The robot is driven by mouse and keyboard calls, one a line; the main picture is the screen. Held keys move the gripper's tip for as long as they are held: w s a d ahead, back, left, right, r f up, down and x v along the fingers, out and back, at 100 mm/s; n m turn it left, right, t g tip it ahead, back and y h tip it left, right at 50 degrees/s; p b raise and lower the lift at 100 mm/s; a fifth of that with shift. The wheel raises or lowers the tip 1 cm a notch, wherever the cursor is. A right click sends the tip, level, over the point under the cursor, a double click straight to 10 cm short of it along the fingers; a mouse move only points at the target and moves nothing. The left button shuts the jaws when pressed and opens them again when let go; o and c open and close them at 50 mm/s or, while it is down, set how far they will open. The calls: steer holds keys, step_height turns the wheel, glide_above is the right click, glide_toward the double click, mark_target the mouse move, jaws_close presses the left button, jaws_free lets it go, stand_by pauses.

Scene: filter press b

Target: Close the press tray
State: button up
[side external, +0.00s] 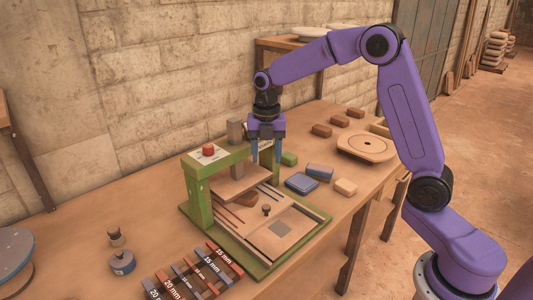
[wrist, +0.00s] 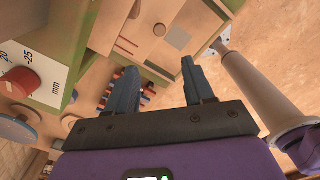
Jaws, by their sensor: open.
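The filter press (side external: 200,205) has a green frame and a light top with a red knob (side external: 208,149). Its pale wooden press tray (side external: 300,222) extends forward from under the frame, along the green-edged base. A small dark knob (side external: 266,209) stands on the tray, beside a grey square. The tray (wrist: 195,40) and its knob (wrist: 159,30) also show at the top of the wrist view. My gripper (side external: 266,160) is open and empty, pointing down above the press, apart from the tray knob. Its fingers (wrist: 157,72) also show in the wrist view.
Labelled colored bars (side external: 190,275) lie in front of the press. A stone wall runs behind the table.

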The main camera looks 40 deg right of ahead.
steer(key=shift+s+f, duration=0.1)
steer(key=shift+f, duration=0.05)
steer(key=c, duration=0.5)
steer(key=s+f+h, duration=0.1)
steer(key=s+f+n+g+h, duration=0.1)
steer(key=s+f, duration=0.1)
steer(key=s+d+f+n+h, duration=0.1)
steer(key=f, duration=0.1)
steer(key=shift+s+h, duration=0.4)
jaws_close()
steer(key=s+d+f+n+t+h, duration=0.2)
steer(key=s+f+n+t+h, duration=0.3)
steer(key=n+h, duration=0.3)
steer(key=shift+s+a+f+n+t+y, duration=0.9)
steer(key=shift+a+f+n+t+y, duration=0.65)
steer(key=shift+n, duration=1.3)
steer(key=shift+s+a+f+n+t+y, duration=1)
steer(key=shift+a+n+y, duration=0.6)
steer(key=shift+n+y, duration=1)
steer(key=shift+s+a+f+n+t+y, duration=0.95)
steer(key=shift+a+n+t+y, duration=0.65)
steer(key=shift+n, duration=1.45)
glide_toward(255, 230)
steer(key=f, duration=0.1)
steer(key=w+f, duration=0.1)
steer(key=shift+d+f, duration=0.1)
steer(key=shift+f, duration=0.25)
steer(key=w, duration=0.3)
steer(key=shift+w+f, duration=0.15)
steer(key=shift+w, duration=0.65)
